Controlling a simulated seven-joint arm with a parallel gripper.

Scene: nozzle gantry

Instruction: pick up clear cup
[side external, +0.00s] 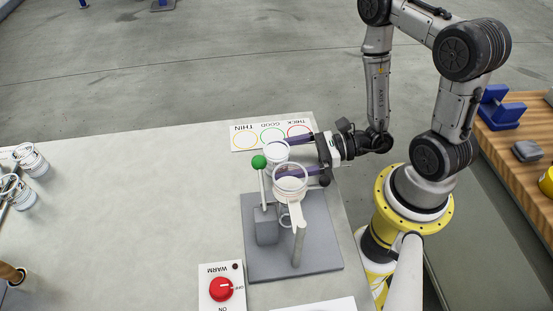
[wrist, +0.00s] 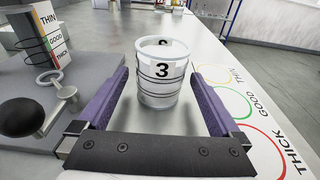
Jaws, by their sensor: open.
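A clear cup (wrist: 158,88) with black ring lines and a label "3" stands upright on the table in the wrist view. In the side view the cup (side external: 277,151) is just behind the stand's funnel, near the printed circles. My gripper (wrist: 158,78) is open, its purple fingers on either side of the cup with a visible gap at each side. In the side view my gripper (side external: 281,157) reaches in from the right, and the funnel partly hides its nearer finger.
A THIN/GOOD/THICK card (side external: 258,129) lies behind the cup. More cups (side external: 33,160) stand far left. The table's left middle is clear.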

